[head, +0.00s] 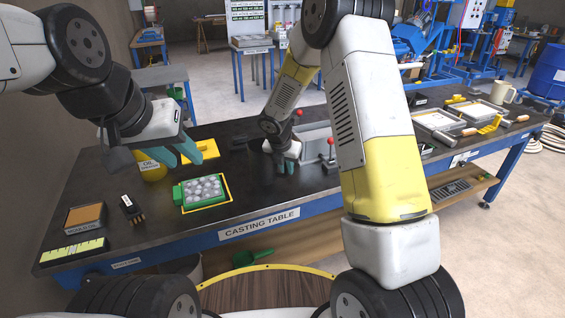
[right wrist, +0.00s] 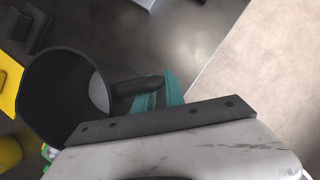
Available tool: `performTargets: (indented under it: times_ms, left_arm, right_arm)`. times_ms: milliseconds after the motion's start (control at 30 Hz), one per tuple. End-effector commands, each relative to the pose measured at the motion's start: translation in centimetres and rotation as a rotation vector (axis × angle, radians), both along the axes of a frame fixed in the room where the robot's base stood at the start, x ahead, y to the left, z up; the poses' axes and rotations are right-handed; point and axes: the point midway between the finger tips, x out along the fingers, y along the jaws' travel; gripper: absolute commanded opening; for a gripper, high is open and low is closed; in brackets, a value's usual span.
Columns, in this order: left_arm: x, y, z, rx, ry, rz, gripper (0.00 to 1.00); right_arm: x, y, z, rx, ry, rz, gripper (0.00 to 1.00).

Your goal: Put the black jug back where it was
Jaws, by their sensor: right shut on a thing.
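My right gripper (head: 283,160) is shut on the handle of the black jug (head: 262,167), over the middle of the casting table. In the right wrist view the black jug (right wrist: 65,95) shows its open round mouth, with a pale grey patch inside. Its handle lies between the teal fingers of the right gripper (right wrist: 152,92). The jug is dark against the dark tabletop, so I cannot tell whether its base touches the table. My left gripper (head: 180,152) hangs above the table's left part, its teal fingers apart and empty.
A green tray of grey balls (head: 204,190) sits in a yellow outline. The front tabletop (head: 160,235) is mostly clear.

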Motion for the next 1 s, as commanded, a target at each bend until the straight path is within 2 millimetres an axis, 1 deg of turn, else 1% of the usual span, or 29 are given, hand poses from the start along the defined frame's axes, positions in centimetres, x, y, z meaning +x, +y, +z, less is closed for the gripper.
performTargets:
  times_ms: [33,133,533,567,633,667,1000]
  left_arm:
    - [0.0,0.0,0.0,0.000,0.000,0.000,0.36]
    - [0.0,0.0,0.0,0.000,0.000,0.000,0.36]
    - [0.0,0.0,0.0,0.000,0.000,0.000,0.36]
    - [0.0,0.0,0.0,0.000,0.000,0.000,0.36]
    - [0.0,0.0,0.0,0.000,0.000,0.000,0.36]
    - [0.0,0.0,0.0,0.000,0.000,0.000,0.36]
    - [0.0,0.0,0.0,0.000,0.000,0.000,0.36]
  right_arm:
    - [-0.1,0.1,-0.9,-0.001,0.003,0.003,0.00]
    - [-0.1,0.1,-2.1,-0.001,0.000,0.003,0.00]
    - [0.0,0.1,-2.6,0.001,-0.001,0.002,0.00]
    - [-0.1,0.1,-2.7,0.000,0.001,0.002,0.20]
    - [-0.1,0.1,-2.7,0.000,0.001,0.002,0.34]
    - [-0.1,0.1,-2.7,0.000,0.001,0.002,0.36]
    - [-0.1,0.1,-2.4,0.001,0.000,0.000,0.36]
